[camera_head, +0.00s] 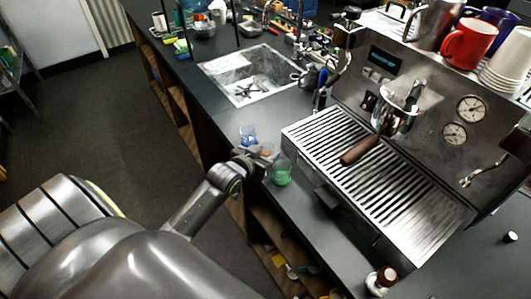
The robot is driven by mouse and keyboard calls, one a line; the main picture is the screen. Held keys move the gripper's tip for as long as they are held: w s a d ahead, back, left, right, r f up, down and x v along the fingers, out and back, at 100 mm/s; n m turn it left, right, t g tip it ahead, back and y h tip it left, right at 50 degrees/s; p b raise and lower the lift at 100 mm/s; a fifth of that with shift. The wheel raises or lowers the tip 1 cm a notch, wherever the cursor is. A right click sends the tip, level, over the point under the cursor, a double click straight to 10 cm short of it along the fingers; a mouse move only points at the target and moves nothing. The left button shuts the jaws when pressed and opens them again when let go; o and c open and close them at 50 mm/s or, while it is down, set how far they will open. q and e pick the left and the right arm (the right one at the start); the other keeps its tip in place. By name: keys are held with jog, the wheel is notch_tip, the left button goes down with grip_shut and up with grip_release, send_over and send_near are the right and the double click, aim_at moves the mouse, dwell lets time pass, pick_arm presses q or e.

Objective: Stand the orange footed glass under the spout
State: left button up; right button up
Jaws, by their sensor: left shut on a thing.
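My left gripper (264,155) reaches in from the lower left to the front edge of the dark counter. It is shut on the orange footed glass (266,153), of which only a small orange patch shows between the fingers. I cannot tell whether the glass touches the counter. A blue glass (248,136) stands just behind the gripper, and a green glass (282,174) stands just to its right. The brewer's spout area (388,124) is to the right, above the slotted drip tray (331,129). My right gripper is not in view.
A brown-handled portafilter (359,150) sticks out over the tray. The steel brewer (425,105) carries a red mug (468,42) and stacked cups on top. A sink (252,80) lies behind. A small brown-capped bottle (384,279) stands at the front. The tray's top is largely clear.

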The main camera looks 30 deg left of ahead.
pick_arm(q)
jog(key=shift+f, duration=0.2)
jog(key=o, duration=0.7)
jog(key=shift+f, duration=0.1)
